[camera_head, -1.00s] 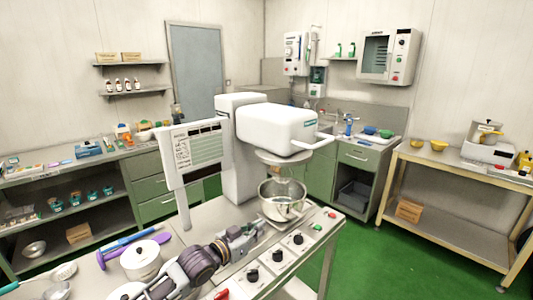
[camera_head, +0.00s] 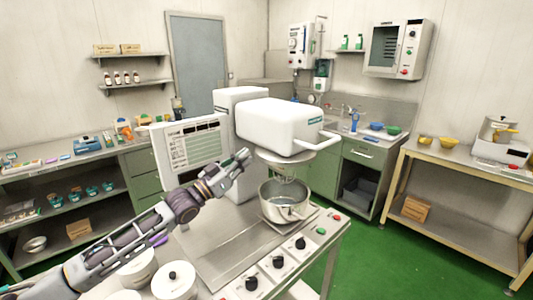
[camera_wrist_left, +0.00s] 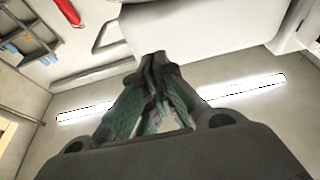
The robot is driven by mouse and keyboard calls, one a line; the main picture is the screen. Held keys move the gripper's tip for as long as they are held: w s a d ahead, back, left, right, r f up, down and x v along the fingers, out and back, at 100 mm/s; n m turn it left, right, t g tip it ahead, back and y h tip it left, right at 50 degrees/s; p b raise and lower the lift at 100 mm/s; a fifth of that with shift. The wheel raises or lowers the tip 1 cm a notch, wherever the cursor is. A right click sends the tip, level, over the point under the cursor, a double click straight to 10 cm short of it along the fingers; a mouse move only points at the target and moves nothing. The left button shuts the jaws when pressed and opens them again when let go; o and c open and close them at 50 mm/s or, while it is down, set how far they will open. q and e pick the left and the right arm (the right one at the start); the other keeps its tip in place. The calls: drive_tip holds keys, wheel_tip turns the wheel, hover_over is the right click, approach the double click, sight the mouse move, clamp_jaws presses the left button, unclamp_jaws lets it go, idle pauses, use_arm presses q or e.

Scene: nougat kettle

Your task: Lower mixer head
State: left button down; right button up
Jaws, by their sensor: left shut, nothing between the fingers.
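The white mixer head (camera_head: 280,124) sits on its column (camera_head: 240,100), with a bar handle (camera_head: 318,145) at its front right. A whisk (camera_head: 288,172) hangs below it over the steel bowl (camera_head: 284,200). My left gripper (camera_head: 246,155) is shut and empty, raised at the near left side of the head. In the left wrist view the closed fingers (camera_wrist_left: 155,62) point up toward the white underside of the head (camera_wrist_left: 200,30), and the handle (camera_wrist_left: 112,33) shows left of them. I cannot tell whether the fingers touch the head. My right gripper is not in view.
A sign panel (camera_head: 192,146) stands left of the mixer, behind my left arm. White lidded pots (camera_head: 174,280) stand at the front left of the table. Knobs (camera_head: 278,262) and buttons line its front edge. The tabletop left of the bowl is clear.

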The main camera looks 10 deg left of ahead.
sight(274, 147)
use_arm(q)
drive_tip(key=shift+w+d, duration=0.1)
drive_tip(key=shift+w, duration=0.1)
drive_tip(key=shift+p+x, duration=1.45)
drive_tip(key=shift+x, duration=3.25)
drive_tip(key=shift+w+d, duration=0.1)
wheel_tip(274, 147, down, 2)
drive_tip(key=shift+f+p, duration=0.15)
drive_tip(key=shift+p, duration=0.3)
drive_tip(key=shift+f, duration=0.75)
